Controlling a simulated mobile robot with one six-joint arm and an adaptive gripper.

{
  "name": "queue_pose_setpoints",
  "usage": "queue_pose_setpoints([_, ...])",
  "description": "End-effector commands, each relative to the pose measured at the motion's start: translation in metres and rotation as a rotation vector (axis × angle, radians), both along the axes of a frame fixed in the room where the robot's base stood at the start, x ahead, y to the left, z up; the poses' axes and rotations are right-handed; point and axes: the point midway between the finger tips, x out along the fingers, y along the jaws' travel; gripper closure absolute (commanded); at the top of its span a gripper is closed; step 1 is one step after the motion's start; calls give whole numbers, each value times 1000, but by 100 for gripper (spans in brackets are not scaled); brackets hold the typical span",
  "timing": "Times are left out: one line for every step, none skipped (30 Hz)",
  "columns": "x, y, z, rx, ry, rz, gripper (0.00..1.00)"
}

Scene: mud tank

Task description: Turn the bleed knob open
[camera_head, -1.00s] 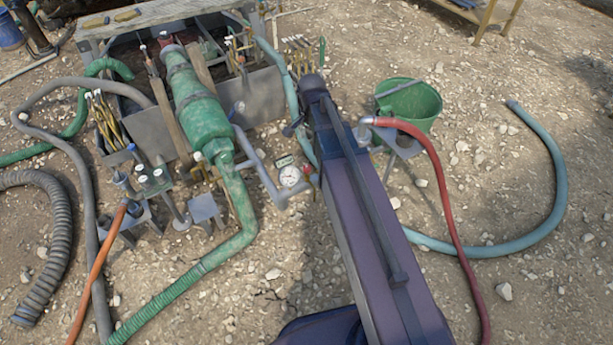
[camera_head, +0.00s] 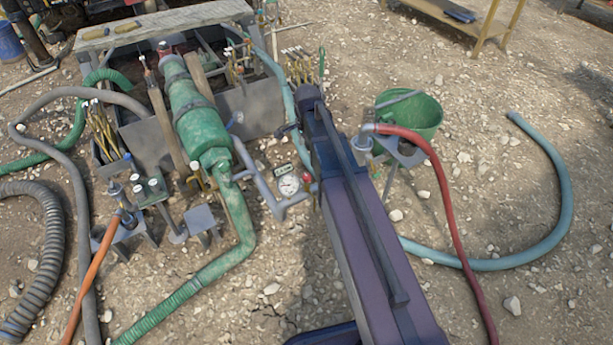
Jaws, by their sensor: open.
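A round white gauge (camera_head: 289,185) sits on the grey pipe (camera_head: 262,182) beside the green pump body (camera_head: 200,125). A small red part (camera_head: 307,177), which may be the bleed knob, shows just right of the gauge, close to the left edge of my purple arm link. It is too small to tell its shape or how far it is turned. My arm link runs from the bottom right up to the middle. My gripper does not show; the link's far end hides what lies behind it.
A grey tank (camera_head: 255,105) stands behind the pump. A green bucket (camera_head: 415,115) and a red hose (camera_head: 445,195) lie right of my arm, with a blue hose (camera_head: 560,190) beyond. An orange hose (camera_head: 88,280) and ribbed hoses lie left. Stony ground is open at lower centre.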

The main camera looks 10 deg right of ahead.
Motion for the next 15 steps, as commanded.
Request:
queue_pose_setpoints([0,0,-3,0,0,0,21])
queue_pose_setpoints([0,0,-4,0,0,1,21])
queue_pose_setpoints([0,0,-6,0,0,1,21])
queue_pose_setpoints([0,0,-7,0,0,1,21])
queue_pose_setpoints([0,0,-9,0,0,1,21])
queue_pose_setpoints([0,0,-12,0,0,1,21])
queue_pose_setpoints([0,0,-14,0,0,1,21])
queue_pose_setpoints([0,0,-16,0,0,1,21])
queue_pose_setpoints([0,0,-18,0,0,1,21])
queue_pose_setpoints([0,1,-21,0,0,1,21])
queue_pose_setpoints([0,1,-23,0,0,1,21])
queue_pose_setpoints([0,1,-26,0,0,1,21])
queue_pose_setpoints([0,1,-28,0,0,2,21])
queue_pose_setpoints([0,1,-31,0,0,2,21])
queue_pose_setpoints([0,1,-34,0,0,2,21])
